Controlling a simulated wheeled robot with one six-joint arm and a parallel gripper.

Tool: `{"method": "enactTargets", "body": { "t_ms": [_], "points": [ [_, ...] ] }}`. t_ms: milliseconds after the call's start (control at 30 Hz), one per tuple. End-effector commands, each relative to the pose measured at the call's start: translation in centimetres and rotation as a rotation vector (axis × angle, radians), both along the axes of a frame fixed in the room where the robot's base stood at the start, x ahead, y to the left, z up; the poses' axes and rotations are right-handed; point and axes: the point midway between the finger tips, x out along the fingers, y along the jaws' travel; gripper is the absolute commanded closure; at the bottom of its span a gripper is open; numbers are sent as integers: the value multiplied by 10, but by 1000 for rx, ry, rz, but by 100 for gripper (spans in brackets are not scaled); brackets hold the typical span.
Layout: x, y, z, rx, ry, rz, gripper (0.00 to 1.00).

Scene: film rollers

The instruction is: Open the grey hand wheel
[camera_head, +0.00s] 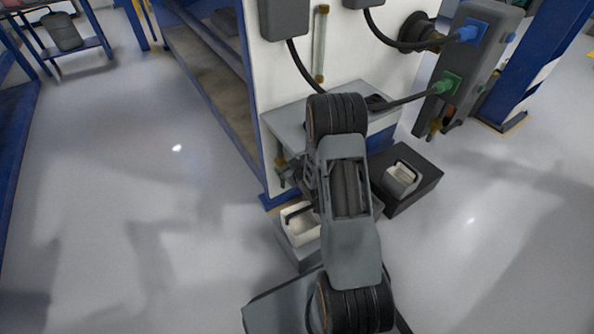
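I cannot clearly make out the grey hand wheel; my arm covers the part of the white panel below the grey shelf. A small brass fitting (281,160) with dark grey parts beside it shows at the panel's lower left, just left of my arm. My gripper (303,178) seems to be here, mostly hidden behind my forearm. Its fingers cannot be told apart, and I cannot see whether it touches anything.
The grey shelf (289,121) juts from the white panel (284,72). Cables run to blue and green plugs at right. The floor at left is clear.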

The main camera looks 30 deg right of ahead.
Motion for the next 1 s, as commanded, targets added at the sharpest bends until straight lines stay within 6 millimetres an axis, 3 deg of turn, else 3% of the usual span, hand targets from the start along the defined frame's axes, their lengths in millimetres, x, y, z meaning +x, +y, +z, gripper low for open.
{"method": "enactTargets", "body": {
  "t_ms": [200, 433, 633, 1000],
  "points": [
    [-44, 8, 21, 0, 3, -2, 0],
    [-73, 14, 32, 1, 2, -1, 0],
    [-84, 17, 37, 1, 1, -1, 0],
    [-86, 17, 37, 0, 0, 0, 0]
  ]
}}
